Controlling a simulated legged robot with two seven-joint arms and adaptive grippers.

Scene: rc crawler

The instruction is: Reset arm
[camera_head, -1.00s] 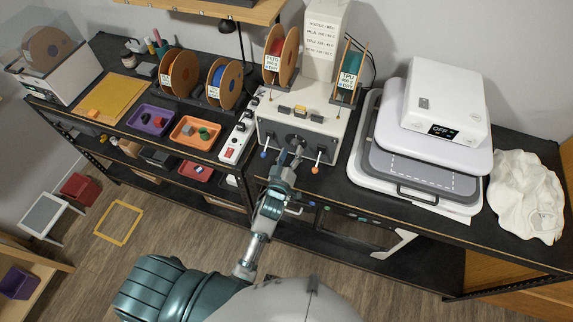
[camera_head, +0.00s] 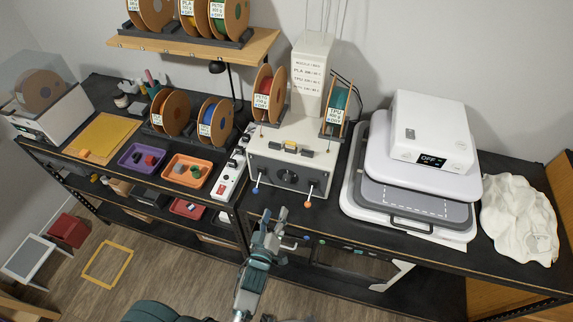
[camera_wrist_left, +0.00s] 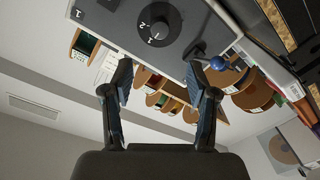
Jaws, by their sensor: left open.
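My left gripper (camera_head: 274,214) is open and empty, in front of and below the front of a grey-white machine (camera_head: 262,174) on the bench. The machine has a round black dial (camera_head: 288,177), a lever with a blue ball (camera_head: 255,190) to its left and one with an orange ball (camera_head: 307,203) to its right. In the left wrist view, the open gripper (camera_wrist_left: 158,73) has clear space between its fingers. The dial (camera_wrist_left: 155,29) and the blue ball (camera_wrist_left: 218,62) show beyond the fingertips. My right gripper is not in view.
A white press (camera_head: 410,170) stands to the right, beside a crumpled white cloth (camera_head: 519,220). Purple (camera_head: 126,160) and orange (camera_head: 170,170) trays and a power strip (camera_head: 229,180) lie to the left. Spools stand behind. The bench's front edge is close to my gripper.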

